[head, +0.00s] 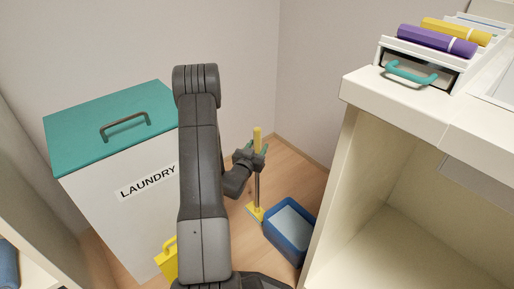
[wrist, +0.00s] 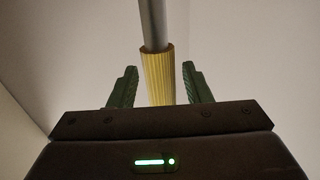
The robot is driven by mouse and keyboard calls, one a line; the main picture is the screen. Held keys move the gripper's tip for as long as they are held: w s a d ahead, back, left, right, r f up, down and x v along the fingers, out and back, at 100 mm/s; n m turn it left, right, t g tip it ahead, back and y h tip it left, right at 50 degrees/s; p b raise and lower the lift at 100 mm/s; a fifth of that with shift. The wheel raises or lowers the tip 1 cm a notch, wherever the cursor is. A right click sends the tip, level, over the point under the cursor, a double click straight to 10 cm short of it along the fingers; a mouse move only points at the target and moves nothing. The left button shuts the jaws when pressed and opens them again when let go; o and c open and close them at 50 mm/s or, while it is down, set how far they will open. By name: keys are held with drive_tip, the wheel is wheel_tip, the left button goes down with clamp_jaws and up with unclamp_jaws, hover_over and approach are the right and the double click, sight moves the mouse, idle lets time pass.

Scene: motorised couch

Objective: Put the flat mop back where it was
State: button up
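The flat mop stands upright on the wooden floor near the room's corner, with a yellow grip (head: 257,135), a grey pole (head: 257,188) and a yellow foot (head: 256,212). My gripper (head: 257,149) is at the upper part of the mop. In the wrist view my gripper's green fingers (wrist: 160,72) stand apart on either side of the yellow grip (wrist: 159,80), with a narrow gap showing on each side. The grey pole (wrist: 152,22) runs up out of that view. My gripper's body hides part of the mop.
A blue tub (head: 292,232) with a pale inside stands right of the mop foot. A white laundry box (head: 105,205) with a teal lid (head: 95,125) is on the left. A yellow object (head: 168,262) lies low beside it. A cream cabinet (head: 385,235) bounds the right.

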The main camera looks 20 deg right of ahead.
drive_tip(key=shift+r, duration=0.1)
drive_tip(key=shift+s+a+r, duration=0.1)
drive_tip(key=shift+s+a, duration=0.05)
drive_tip(key=shift+s, duration=0.05)
drive_tip(key=p+v, duration=0.3)
drive_tip(key=v, duration=0.8)
drive_tip(key=shift+s+a, duration=0.2)
drive_tip(key=shift+o, duration=0.4)
